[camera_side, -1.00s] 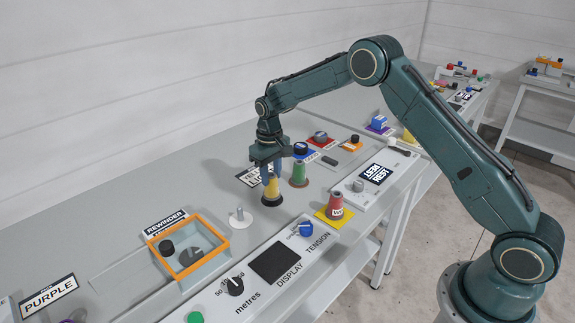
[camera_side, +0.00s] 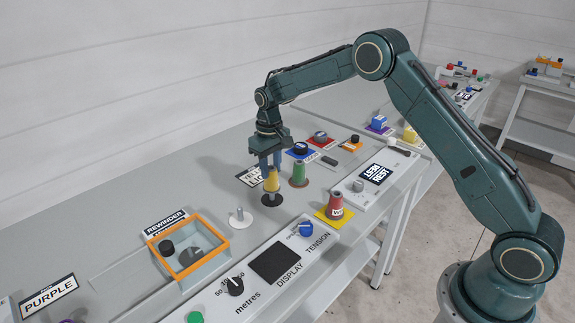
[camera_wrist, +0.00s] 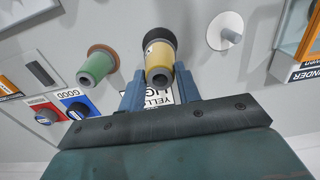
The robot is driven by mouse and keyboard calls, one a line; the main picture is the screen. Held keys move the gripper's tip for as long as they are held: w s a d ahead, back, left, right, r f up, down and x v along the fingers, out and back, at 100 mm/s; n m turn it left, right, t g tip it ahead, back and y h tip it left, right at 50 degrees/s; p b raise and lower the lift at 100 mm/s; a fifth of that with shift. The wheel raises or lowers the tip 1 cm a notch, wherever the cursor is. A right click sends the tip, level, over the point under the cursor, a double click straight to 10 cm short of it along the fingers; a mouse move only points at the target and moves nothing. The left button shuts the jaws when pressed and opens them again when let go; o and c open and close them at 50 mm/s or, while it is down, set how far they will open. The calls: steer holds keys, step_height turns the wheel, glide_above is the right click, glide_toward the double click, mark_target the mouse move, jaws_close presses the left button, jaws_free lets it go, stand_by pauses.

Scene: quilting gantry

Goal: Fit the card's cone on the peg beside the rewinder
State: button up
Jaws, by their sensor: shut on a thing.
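The yellow cone (camera_side: 271,181) is between the fingers of my gripper (camera_side: 271,165), which is shut on it. It stands upright, a little above or at a dark round base (camera_side: 272,200); a gap is hard to tell. The wrist view also shows the yellow cone (camera_wrist: 159,58) between the blue fingers (camera_wrist: 160,92). The card (camera_side: 250,177), partly hidden behind my gripper, reads "YELL..." and "LIG...". The bare peg (camera_side: 239,213) stands on a white disc, left of the cone and beside the rewinder (camera_side: 187,249), an orange-rimmed box.
A green cone (camera_side: 299,174) stands close to the right of the yellow one. The control panel (camera_side: 262,283) with knobs and a display runs along the front. Bench between cone and peg is clear.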

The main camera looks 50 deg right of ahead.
steer(key=shift+r, duration=1.3)
steer(key=a+r, duration=0.5)
steer(key=a, duration=0.7)
steer(key=shift+f, duration=0.2)
steer(key=shift+f, duration=2.7)
steer(key=shift+f, duration=2.3)
